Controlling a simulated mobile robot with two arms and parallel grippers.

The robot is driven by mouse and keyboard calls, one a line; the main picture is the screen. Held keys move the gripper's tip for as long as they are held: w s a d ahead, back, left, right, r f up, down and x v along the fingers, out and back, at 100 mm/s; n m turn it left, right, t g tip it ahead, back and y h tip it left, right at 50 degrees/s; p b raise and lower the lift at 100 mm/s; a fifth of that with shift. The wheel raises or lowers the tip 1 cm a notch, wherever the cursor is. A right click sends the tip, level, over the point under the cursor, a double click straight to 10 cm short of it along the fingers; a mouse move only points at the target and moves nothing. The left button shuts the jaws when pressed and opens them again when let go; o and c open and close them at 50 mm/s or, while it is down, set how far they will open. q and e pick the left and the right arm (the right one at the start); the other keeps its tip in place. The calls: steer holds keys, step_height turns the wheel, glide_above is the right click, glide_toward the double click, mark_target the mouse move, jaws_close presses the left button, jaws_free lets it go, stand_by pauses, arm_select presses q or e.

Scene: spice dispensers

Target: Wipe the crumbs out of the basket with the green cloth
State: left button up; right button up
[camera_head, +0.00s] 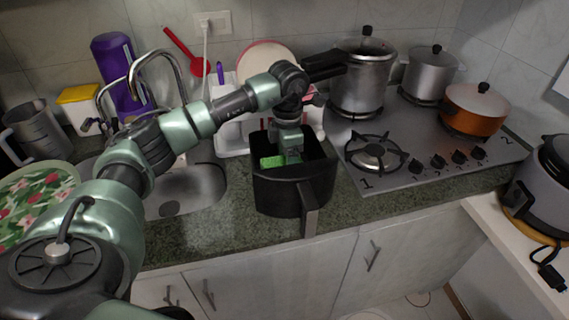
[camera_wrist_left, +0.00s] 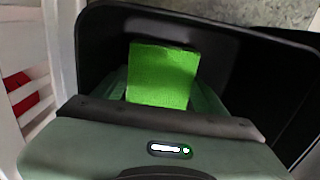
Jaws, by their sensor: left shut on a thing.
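The black basket (camera_head: 283,192) stands on the stone counter between the sink and the stove, its handle toward the front. My left gripper (camera_head: 284,158) reaches down into it and is shut on the green cloth (camera_head: 271,162). In the left wrist view the cloth (camera_wrist_left: 163,75) is a bright green patch in front of the gripper, inside the dark basket walls (camera_wrist_left: 250,50). I cannot make out crumbs; the basket floor is dark and partly hidden by the gripper. My right gripper is not in view.
A white dish rack (camera_head: 232,140) with plates stands behind the basket. The sink (camera_head: 190,190) and faucet are to the left. The stove (camera_head: 400,150) with a pressure cooker (camera_head: 362,85) and other pots is to the right. Little free counter lies around the basket.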

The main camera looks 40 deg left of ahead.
arm_select(q)
steer(key=shift+w+d, duration=0.7)
steer(key=shift+s+d+p, duration=0.35)
steer(key=shift+s+d, duration=0.5)
steer(key=shift+d, duration=0.15)
steer(key=shift+s+d+p, duration=0.3)
steer(key=shift+s+d, duration=1.1)
steer(key=shift+d, duration=0.25)
steer(key=shift+w+a+b, duration=0.3)
steer(key=shift+a, duration=0.65)
steer(key=shift+w+a+b, duration=0.25)
steer(key=shift+w+a, duration=0.05)
steer(key=shift+a, duration=0.6)
steer(key=shift+w+a+b, duration=0.35)
steer(key=shift+w+a, duration=0.85)
steer(key=shift+a, duration=0.1)
steer(key=shift+s+d+f, duration=0.15)
steer(key=shift+s+d, duration=1.1)
steer(key=shift+d, duration=0.15)
step_height(320, 180, up, 15)
steer(key=p, duration=1)
